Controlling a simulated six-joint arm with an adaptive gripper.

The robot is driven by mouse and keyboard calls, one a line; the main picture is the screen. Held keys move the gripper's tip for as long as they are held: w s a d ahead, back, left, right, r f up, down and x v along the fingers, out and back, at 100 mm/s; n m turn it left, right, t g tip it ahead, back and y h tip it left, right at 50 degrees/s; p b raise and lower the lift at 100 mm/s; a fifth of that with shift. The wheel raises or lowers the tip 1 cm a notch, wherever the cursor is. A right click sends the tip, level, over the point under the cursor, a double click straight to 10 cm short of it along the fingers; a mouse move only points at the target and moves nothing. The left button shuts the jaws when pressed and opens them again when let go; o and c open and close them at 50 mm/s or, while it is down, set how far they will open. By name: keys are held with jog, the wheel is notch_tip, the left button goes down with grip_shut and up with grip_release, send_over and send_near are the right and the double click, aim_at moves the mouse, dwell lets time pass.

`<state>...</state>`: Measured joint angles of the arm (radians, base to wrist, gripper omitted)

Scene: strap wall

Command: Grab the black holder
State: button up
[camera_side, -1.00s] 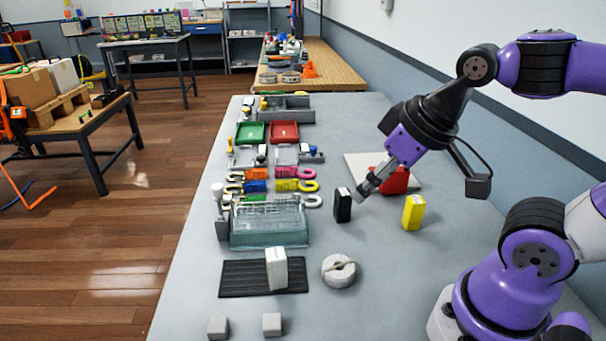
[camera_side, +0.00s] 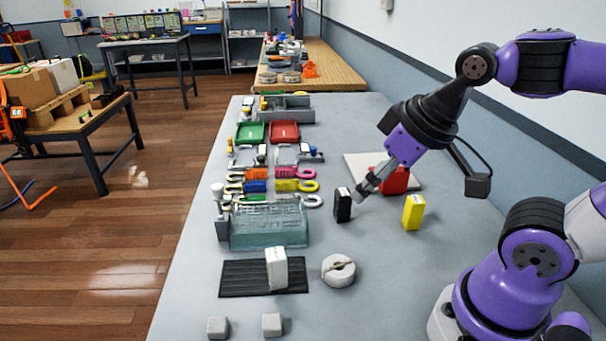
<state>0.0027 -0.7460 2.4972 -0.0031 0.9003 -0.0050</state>
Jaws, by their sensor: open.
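The black holder (camera_side: 343,206) is a small upright black block with a pale top, standing on the grey table. My gripper (camera_side: 359,194) points down and to the left, with its fingertips close to the holder's upper right side. The jaws are open, and nothing shows between them. I cannot tell whether a fingertip touches the holder.
A yellow block (camera_side: 413,212) stands to the right. A red block (camera_side: 396,181) on a white board (camera_side: 357,161) is partly behind my gripper. A clear bin (camera_side: 268,228) lies to the left. A round white piece (camera_side: 338,270) sits in front. Bare table (camera_side: 400,280) lies at front right.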

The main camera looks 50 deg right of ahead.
jog(key=n+g+y, duration=0.3)
jog(key=n+y, duration=0.1)
jog(key=n, duration=0.6)
send_near(345, 191)
notch_tip(345, 191, down, 2)
jog(key=shift+n, duration=0.4)
jog(key=x, duration=0.5)
jog(key=shift+w+a, duration=0.15)
jog(key=shift+w, duration=0.1)
jog(key=x, duration=0.6)
jog(key=shift+s+a+r, duration=0.1)
jog(key=shift+a, duration=0.1)
grip_shut()
